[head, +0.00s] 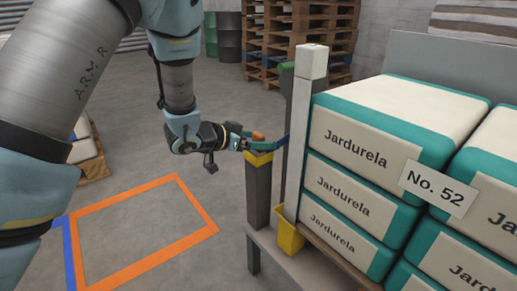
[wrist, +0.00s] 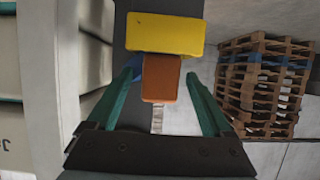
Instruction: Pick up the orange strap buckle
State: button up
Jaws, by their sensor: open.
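The orange strap buckle (head: 258,136) shows at the top of a dark grey post (head: 258,195) in the head view, by a yellow piece (head: 259,158). In the wrist view the buckle (wrist: 161,80) is a small orange block just below a larger yellow block (wrist: 165,35). My gripper (head: 254,140) is at the post top with its teal fingers around the buckle. In the wrist view my gripper (wrist: 162,74) is open, one finger on each side of the buckle, with a visible gap at both sides. Whether the fingers reach its full depth is unclear.
Stacked Jardurela sacks (head: 366,135) and a white upright post (head: 300,140) stand close to the right. A yellow bin (head: 289,236) sits low beside it. Wooden pallets (head: 300,40) are behind. The orange-marked floor area (head: 140,235) at left is clear.

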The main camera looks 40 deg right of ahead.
jog(key=shift+c, duration=0.3)
grip_shut()
dwell(0.3)
